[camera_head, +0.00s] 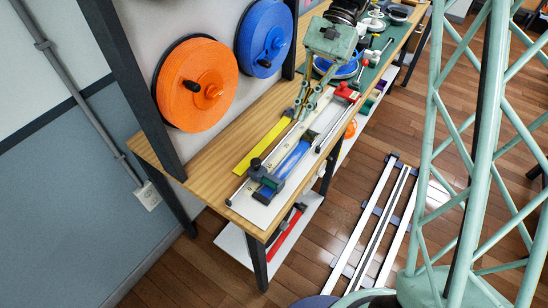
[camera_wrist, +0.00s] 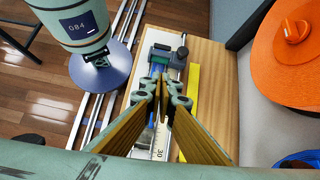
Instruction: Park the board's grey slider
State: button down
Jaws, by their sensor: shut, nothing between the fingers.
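The white board (camera_head: 258,212) lies lengthwise on the wooden bench and also shows in the wrist view (camera_wrist: 157,143). The grey slider (camera_head: 266,182), with a dark knob, sits across the board's near end. In the wrist view the grey slider (camera_wrist: 160,54) is beyond my fingertips, at the far end of the board. A blue strip (camera_head: 292,160) runs along the board from the slider. A red block (camera_head: 346,93) is at the board's other end. My gripper (camera_head: 298,117) is shut and empty over the board, apart from the slider. It also shows in the wrist view (camera_wrist: 161,88), hiding part of the board.
A yellow strip (camera_head: 262,147) lies beside the board on the wall side. An orange reel (camera_head: 205,85) and a blue reel (camera_head: 264,38) hang on the wall. A green mat (camera_head: 371,75) with tools lies farther along the bench. White rails (camera_head: 363,225) are on the floor.

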aim_at(266, 174)
notch_tip(266, 174, down, 5)
jog(key=w+m+g, duration=0.1)
jog(key=w, duration=0.1)
jog(key=shift+w+a+f+y+p, duration=0.2)
jog(key=shift+w+a+y+p, duration=0.1)
jog(key=shift+a+y, duration=0.15)
jog(key=shift+s+f, duration=0.1)
jog(key=shift+s, duration=0.05)
jog(key=b+x, duration=0.2)
jog(key=x, duration=0.8)
jog(key=shift+s+a, duration=0.1)
jog(key=shift+s+a+b, duration=0.5)
jog(key=shift+s+a, duration=0.1)
jog(key=shift+s, duration=0.15)
jog(key=shift+s+a, duration=0.55)
jog(key=shift+s, duration=0.1)
jog(key=s+a, duration=0.6)
jog(key=s, duration=0.1)
jog(key=shift+s, duration=0.25)
jog(key=shift+s, duration=0.1)
